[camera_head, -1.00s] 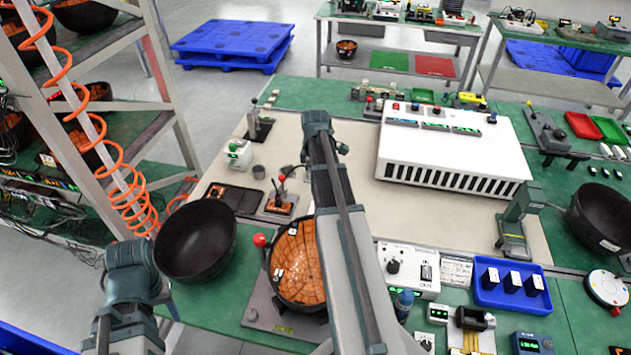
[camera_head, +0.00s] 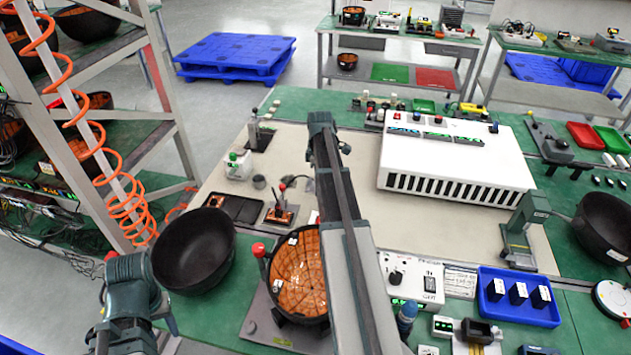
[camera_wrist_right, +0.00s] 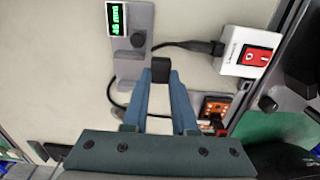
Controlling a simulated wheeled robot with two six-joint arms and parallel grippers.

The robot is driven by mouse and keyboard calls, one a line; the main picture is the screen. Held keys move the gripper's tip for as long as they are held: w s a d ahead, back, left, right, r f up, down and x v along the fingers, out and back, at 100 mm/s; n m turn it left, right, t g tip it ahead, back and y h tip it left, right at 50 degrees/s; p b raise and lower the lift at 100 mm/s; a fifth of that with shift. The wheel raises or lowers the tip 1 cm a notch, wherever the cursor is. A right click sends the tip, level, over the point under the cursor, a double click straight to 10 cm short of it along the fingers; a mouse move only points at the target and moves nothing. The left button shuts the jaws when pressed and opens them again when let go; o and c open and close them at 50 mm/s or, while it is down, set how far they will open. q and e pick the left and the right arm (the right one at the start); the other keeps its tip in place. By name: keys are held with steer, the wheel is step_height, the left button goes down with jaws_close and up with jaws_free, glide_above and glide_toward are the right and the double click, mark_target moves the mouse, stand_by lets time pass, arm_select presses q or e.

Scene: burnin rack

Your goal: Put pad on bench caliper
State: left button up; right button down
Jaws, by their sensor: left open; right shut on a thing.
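The pad (camera_wrist_right: 161,70) is a small black block held between the blue-grey fingertips of my right gripper (camera_wrist_right: 160,82) in the right wrist view. The bench caliper (camera_wrist_right: 135,68) is a grey plate with a round black knob and a green-lit display reading 45 mm. The pad shows just beside the caliper's lower end in that view; its height above the mat is unclear. In the head view my right arm hides the caliper and the pad. My left gripper (camera_head: 128,335) is open and low at the left, with its fingertips hard to make out.
A white switch box (camera_wrist_right: 248,50) with a red rocker and black cable stands beside the caliper. An empty black bowl (camera_head: 195,250) sits near my left arm. An orange-filled bowl (camera_head: 300,275) and a large white vented unit (camera_head: 455,155) flank my right arm.

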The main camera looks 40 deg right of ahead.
steer(key=w, duration=0.1)
steer(key=w+d, duration=0.1)
steer(key=w, duration=0.1)
steer(key=shift+w+d+f, duration=0.2)
steer(key=shift+w+d, duration=0.4)
steer(key=shift+w, duration=0.3)
step_height(320, 180, down, 4)
steer(key=b, duration=0.4)
steer(key=shift+s, duration=0.1)
steer(key=shift+r, duration=0.15)
steer(key=c, duration=0.7)
jaws_free()
